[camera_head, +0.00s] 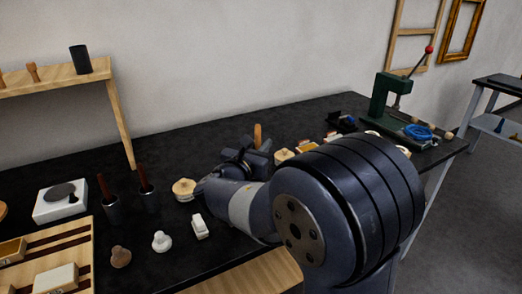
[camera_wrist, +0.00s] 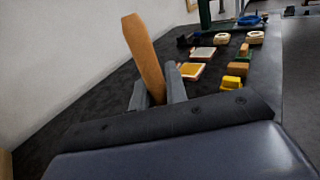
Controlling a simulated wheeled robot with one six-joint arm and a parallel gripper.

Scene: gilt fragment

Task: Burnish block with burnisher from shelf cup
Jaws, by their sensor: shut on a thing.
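My gripper (camera_wrist: 157,98) is shut on the orange-brown wooden handle (camera_wrist: 144,55) of a tool, which stands tilted between the fingers in the wrist view. The handle (camera_head: 257,135) also shows above my gripper (camera_head: 253,153) in the head view. The tool's lower end is hidden, so I cannot tell its tip. The dark shelf cup (camera_head: 80,59) stands on the wooden shelf at upper left, with nothing showing above its rim. Blocks (camera_head: 56,280) lie on a slatted wooden tray (camera_head: 83,246) at lower left; which one is the task's block is unclear.
Two dark cups (camera_head: 112,210) (camera_head: 149,201) hold red-brown handled tools. A white stand (camera_head: 60,204), small knobs (camera_head: 161,241) and a white block (camera_head: 200,226) are nearby. A green press (camera_head: 383,97) stands far right. Small coloured items (camera_wrist: 190,70) lie beyond my gripper.

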